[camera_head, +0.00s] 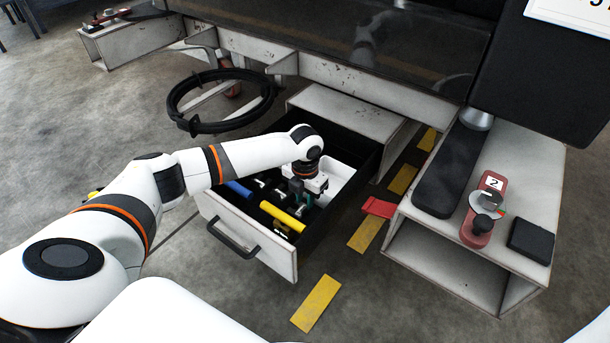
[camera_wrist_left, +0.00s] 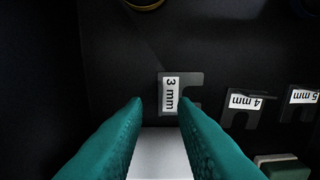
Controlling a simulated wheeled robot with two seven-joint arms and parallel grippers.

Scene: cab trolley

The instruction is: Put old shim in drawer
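The drawer (camera_head: 285,262) is pulled open; its inside is dark, with a white bin (camera_head: 343,172) at the right. My left gripper (camera_head: 297,195) reaches down into it, beside the white bin. In the left wrist view its teal fingers (camera_wrist_left: 160,101) are apart. A dark notched shim labelled "3 mm" (camera_wrist_left: 192,82) lies just beyond the fingertips, its right part beside the right fingertip. Shims labelled "4 mm" (camera_wrist_left: 240,112) and "5 mm" (camera_wrist_left: 302,98) lie to the right. A white surface shows between the fingers; I cannot tell what it is. I cannot tell which shim is old.
A blue cylinder (camera_head: 238,189) and a yellow cylinder (camera_head: 282,216) lie in the drawer. A red piece (camera_head: 378,208) lies to its right. A grey box-shaped unit (camera_head: 445,262) stands at right, carrying a red lever marked "2" (camera_head: 478,225) and a black pad (camera_head: 531,241). A black hose ring (camera_head: 190,85) is behind.

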